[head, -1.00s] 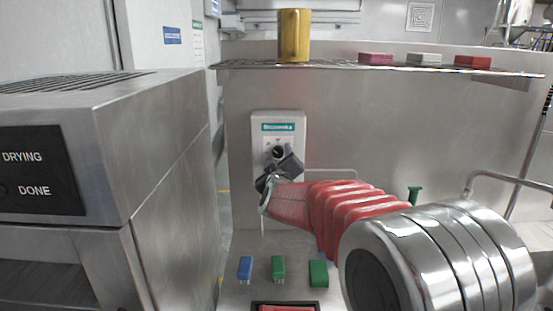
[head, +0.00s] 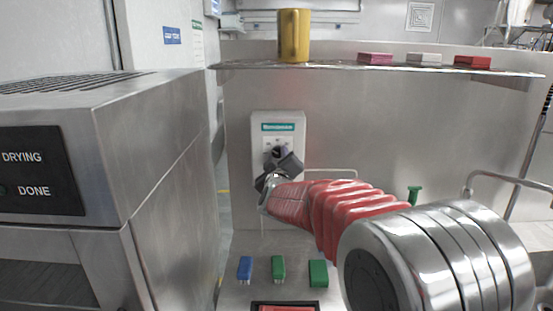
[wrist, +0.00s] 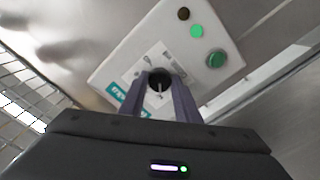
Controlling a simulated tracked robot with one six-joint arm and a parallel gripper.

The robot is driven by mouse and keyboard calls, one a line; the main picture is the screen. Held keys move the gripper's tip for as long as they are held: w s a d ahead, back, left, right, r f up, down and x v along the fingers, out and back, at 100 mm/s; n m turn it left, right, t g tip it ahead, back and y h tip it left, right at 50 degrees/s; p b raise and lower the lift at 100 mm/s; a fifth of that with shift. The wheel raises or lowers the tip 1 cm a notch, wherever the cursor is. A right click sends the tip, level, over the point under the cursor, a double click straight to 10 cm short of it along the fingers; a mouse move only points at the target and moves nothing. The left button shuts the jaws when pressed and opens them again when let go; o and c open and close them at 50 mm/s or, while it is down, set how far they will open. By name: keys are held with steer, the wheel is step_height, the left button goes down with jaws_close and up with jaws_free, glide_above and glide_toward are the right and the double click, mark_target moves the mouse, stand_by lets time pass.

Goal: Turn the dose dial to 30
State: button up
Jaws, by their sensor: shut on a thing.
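The dose dial (wrist: 159,84) is a dark round knob with a pale pointer line, on the front of a light grey wall panel (wrist: 110,75). In the head view the panel (head: 298,130) hangs on the steel back wall, and my gripper hides most of the dial. My gripper (head: 279,152) reaches the panel from the front right. In the wrist view its two purple-grey fingers (wrist: 160,92) are shut on the dial, one on each side. The picture is rolled, so the panel looks tilted. The scale marks around the dial are too small to read.
A green button (wrist: 215,60), a lit green lamp (wrist: 196,31) and a dark lamp (wrist: 183,14) share the panel. A yellow mug (head: 294,36) stands on the shelf (head: 340,66) above. Blue and green blocks (head: 278,268) stand below. A steel machine (head: 150,150) fills the left.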

steer(key=shift+f, duration=0.35)
stand_by(0.5)
